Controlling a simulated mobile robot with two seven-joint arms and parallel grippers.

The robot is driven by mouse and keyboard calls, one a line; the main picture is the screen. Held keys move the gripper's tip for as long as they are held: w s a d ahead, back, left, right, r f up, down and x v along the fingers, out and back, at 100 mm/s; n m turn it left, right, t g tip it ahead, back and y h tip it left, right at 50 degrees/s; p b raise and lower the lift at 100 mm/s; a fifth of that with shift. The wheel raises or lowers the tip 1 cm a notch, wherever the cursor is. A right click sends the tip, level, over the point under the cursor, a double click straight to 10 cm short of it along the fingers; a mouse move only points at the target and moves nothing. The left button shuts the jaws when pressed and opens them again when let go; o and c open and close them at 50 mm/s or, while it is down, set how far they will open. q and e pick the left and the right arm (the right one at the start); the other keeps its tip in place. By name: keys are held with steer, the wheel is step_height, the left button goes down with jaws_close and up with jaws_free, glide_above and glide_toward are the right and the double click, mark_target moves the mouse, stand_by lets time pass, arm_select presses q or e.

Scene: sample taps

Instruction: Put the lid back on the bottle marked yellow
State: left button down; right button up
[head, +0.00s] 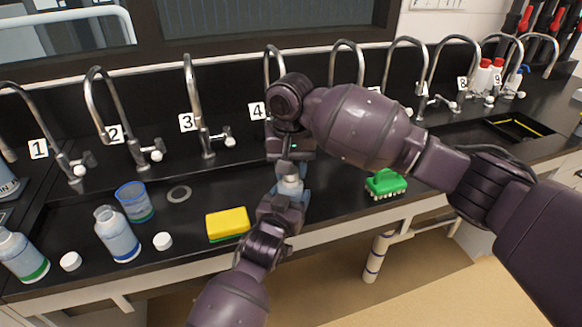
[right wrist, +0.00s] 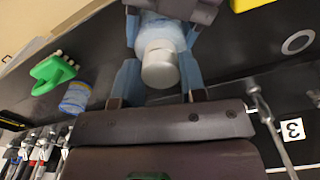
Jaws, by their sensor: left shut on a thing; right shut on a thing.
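A pale bottle (head: 290,186) stands between my two grippers in the middle of the head view. My left gripper (head: 287,198) comes from below and is shut on the bottle. A white lid (right wrist: 161,70) shows at the bottle's top in the right wrist view. My right gripper (right wrist: 158,80) comes from above, shut with its blue fingers on either side of the lid. The lid is in line with the bottle's mouth; I cannot tell whether it is seated. The held bottle's colour mark is hidden.
A green-banded bottle (head: 22,256) and a blue-banded bottle (head: 117,235) stand left, with white lids (head: 70,261) (head: 163,241) nearby. A blue beaker (head: 135,203), yellow sponge (head: 228,223) and green brush (head: 385,184) are on the counter. Several numbered taps (head: 190,95) line the back.

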steer(key=m, duration=0.6)
steer(key=shift+a, duration=0.15)
steer(key=m, duration=0.4)
steer(key=shift+m, duration=0.4)
steer(key=m, duration=0.6)
steer(key=shift+w, duration=0.15)
steer(key=m, duration=0.6)
steer(key=shift+w, duration=0.1)
steer(key=o, duration=0.9)
steer(key=shift+r, duration=2.2)
steer(key=shift+c, duration=0.3)
